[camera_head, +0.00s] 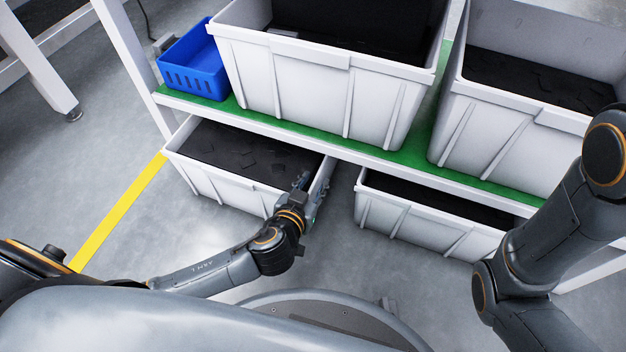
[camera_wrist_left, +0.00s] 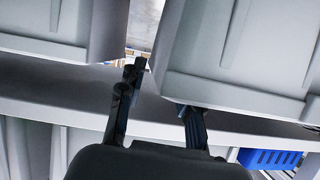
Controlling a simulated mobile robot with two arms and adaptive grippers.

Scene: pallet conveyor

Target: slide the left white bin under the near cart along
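The left white bin (camera_head: 228,188) stands on the floor under the near cart, with dark contents inside. My left gripper (camera_head: 306,188) is at its right side wall, near the front right corner. In the left wrist view, the fingers (camera_wrist_left: 158,92) are spread apart. One finger lies in the gap beside the bin (camera_wrist_left: 245,60). The other finger's tip is at the bin's rim, partly hidden by it. I cannot tell whether either finger touches the wall. My right arm (camera_head: 545,230) comes in at the right; its gripper is out of view.
A second white bin (camera_head: 425,222) stands under the cart to the right, across a narrow gap. The cart's green shelf (camera_head: 410,150) hangs over both and carries two larger bins and a blue basket (camera_head: 193,68). A yellow floor line (camera_head: 118,212) runs left of the bin.

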